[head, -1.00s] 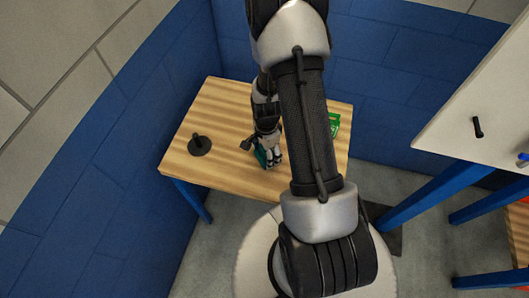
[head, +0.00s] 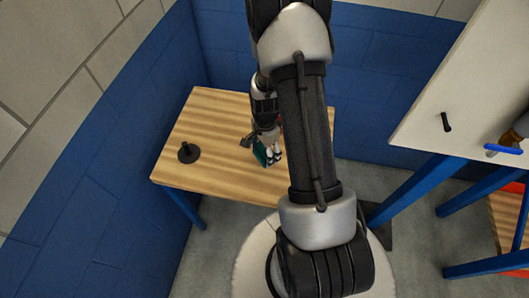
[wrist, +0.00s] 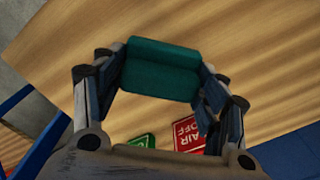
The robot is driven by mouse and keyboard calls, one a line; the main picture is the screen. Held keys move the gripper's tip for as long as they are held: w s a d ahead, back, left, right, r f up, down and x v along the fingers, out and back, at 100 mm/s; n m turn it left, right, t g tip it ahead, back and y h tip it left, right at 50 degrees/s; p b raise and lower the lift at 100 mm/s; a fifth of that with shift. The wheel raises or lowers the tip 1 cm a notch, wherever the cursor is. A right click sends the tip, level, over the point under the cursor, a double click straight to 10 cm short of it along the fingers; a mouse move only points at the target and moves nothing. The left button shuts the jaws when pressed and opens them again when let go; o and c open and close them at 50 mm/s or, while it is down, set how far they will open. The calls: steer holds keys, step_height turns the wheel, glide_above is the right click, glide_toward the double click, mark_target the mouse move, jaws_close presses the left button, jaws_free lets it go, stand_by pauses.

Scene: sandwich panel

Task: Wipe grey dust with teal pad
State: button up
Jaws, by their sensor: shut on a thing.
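The teal pad (wrist: 160,82) is clamped between the fingers of my gripper (wrist: 161,70) in the wrist view. In the head view the pad (head: 260,151) shows beside the fingers of my gripper (head: 271,156), over the middle of the wooden table (head: 225,108). I cannot tell whether the pad touches the tabletop or hangs just above it. I make out no grey dust on the visible wood; my arm hides the table's right part in the head view.
A black stand (head: 188,153) is on the table's left side. A red "AIR OFF" card (wrist: 189,134) and a green card (wrist: 143,141) show below my gripper in the wrist view. A white panel (head: 465,75) with a black handle (head: 446,122) stands right. Blue walls (head: 110,150) border the table.

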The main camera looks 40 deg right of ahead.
steer(key=shift+r+p, duration=0.75)
steer(key=shift+r, duration=0.65)
steer(key=shift+w, duration=0.1)
